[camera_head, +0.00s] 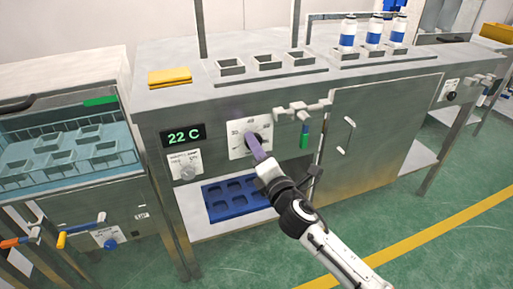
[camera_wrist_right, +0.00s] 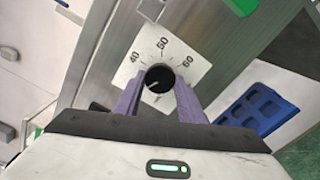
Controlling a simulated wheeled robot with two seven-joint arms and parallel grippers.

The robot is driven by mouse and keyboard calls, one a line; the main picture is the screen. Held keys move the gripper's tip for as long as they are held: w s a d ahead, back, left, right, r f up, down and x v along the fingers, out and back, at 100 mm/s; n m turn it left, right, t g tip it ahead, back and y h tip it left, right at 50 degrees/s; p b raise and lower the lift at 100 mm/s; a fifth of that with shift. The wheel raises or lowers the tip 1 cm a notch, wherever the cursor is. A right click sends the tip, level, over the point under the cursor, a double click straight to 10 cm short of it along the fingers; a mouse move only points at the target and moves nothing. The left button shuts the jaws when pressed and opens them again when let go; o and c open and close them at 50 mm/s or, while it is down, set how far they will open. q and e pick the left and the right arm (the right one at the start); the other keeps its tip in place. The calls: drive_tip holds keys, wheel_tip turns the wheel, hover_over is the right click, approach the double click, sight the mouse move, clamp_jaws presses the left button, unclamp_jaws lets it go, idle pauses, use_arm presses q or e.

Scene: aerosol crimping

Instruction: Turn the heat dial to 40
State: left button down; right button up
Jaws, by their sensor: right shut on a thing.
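The heat dial is a black knob (camera_wrist_right: 159,76) on a white scale plate (camera_head: 240,145) on the metal bench front. In the right wrist view the scale plate (camera_wrist_right: 185,52) shows 40, 50 and 60. The knob's white pointer line points to the lower left, below the 40 mark. My right gripper (camera_head: 256,147) reaches the dial from the front, its purple fingers on either side of the knob and shut on it. In the head view the fingers hide most of the knob. My left gripper is not in view.
A display (camera_head: 184,135) left of the dial reads 22 C, with a smaller knob (camera_head: 187,172) below it. A blue tray (camera_head: 207,207) lies on the shelf below. A tap-like fitting (camera_head: 302,108) with a green handle is right of the dial. White-and-blue cans (camera_head: 348,34) stand on top.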

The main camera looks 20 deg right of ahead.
use_arm(q)
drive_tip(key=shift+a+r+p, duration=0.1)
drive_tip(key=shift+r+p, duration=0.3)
drive_tip(key=shift+p, duration=0.8)
use_arm(e)
drive_tip(key=m, duration=1.2)
drive_tip(key=shift+m, duration=0.3)
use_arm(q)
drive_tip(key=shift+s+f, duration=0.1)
use_arm(e)
drive_tip(key=o, duration=1)
drive_tip(key=shift+o, duration=0.2)
drive_tip(key=shift+r, duration=0.1)
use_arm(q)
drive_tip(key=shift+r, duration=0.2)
use_arm(e)
drive_tip(key=shift+s, duration=0.15)
